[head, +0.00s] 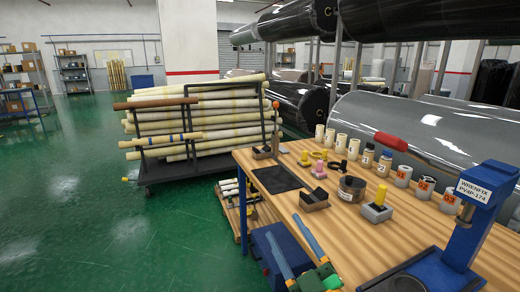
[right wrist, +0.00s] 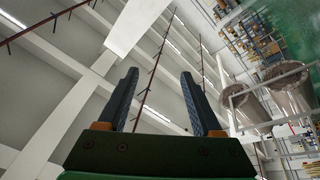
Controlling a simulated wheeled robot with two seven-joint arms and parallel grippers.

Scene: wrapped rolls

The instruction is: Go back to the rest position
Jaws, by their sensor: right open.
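My right gripper (head: 283,226) shows at the bottom of the head view, with two blue fingers spread apart and a green and orange base. It is beside the front left edge of the wooden workbench (head: 330,250). In the right wrist view the gripper (right wrist: 158,74) is open, with nothing between its fingers. That view looks up past the fingers at white ceiling beams. My left gripper is not in view.
The bench holds a black mat (head: 277,179), several small cans and jars, and a blue press (head: 482,205) at right. A cart of wrapped rolls (head: 200,115) stands behind. A blue box (head: 280,250) is below the bench's left side. Green floor (head: 80,200) is clear at left.

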